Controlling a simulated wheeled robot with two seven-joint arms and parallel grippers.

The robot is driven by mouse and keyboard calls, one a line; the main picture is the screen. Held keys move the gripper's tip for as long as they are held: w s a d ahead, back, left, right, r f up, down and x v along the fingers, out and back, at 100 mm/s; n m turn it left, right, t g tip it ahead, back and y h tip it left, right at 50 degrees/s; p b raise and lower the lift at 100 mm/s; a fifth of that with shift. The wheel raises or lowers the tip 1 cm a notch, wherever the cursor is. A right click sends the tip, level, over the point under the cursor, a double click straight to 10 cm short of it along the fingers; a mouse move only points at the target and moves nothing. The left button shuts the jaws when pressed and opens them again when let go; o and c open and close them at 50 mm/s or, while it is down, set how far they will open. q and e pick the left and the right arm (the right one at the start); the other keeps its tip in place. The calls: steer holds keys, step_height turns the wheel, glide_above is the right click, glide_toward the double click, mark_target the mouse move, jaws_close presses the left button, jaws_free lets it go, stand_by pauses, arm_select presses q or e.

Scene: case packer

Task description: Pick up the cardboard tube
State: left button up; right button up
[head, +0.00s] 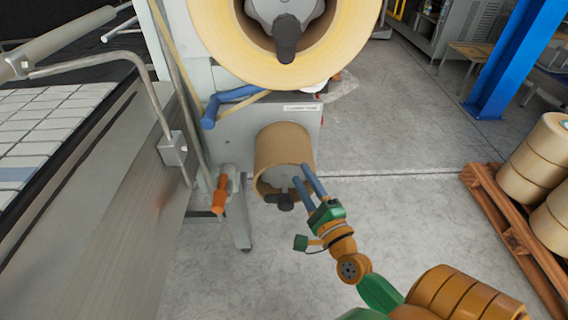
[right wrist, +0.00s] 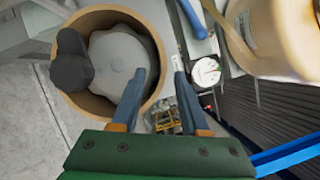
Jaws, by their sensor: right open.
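The brown cardboard tube (head: 281,142) sits around a grey hub with a dark knob on the front of the machine, below a large roll. In the right wrist view its open end (right wrist: 105,18) faces me as a ring around the hub. My right gripper (head: 304,172) is open at the tube's right edge. In the right wrist view my right gripper (right wrist: 160,74) has one finger over the tube's opening and the other outside its rim, with the tube wall between them. I cannot tell whether either finger touches it. My left gripper is not in view.
A large yellowish roll (head: 225,50) hangs just above the tube. An orange handle (head: 220,194) and a blue lever (head: 231,97) are near it on the left. A conveyor (head: 95,190) is at the left. Rolls stand on a wooden pallet (head: 512,232) at the right. The floor between is clear.

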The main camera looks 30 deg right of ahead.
mark_target(294, 155)
steer(key=shift+m+h, duration=0.3)
steer(key=shift+h, duration=0.1)
steer(key=x, duration=0.3)
steer(key=p+x, duration=0.1)
steer(key=x, duration=0.2)
steer(key=shift+w+d+r+p, duration=0.2)
steer(key=shift+d+r+p, duration=0.05)
steer(key=shift+r+p, duration=0.05)
steer(key=shift+w+d+f, duration=0.1)
steer(key=shift+w+d, duration=0.1)
steer(key=shift+w, duration=0.15)
steer(key=shift+s+a, duration=0.1)
jaws_close()
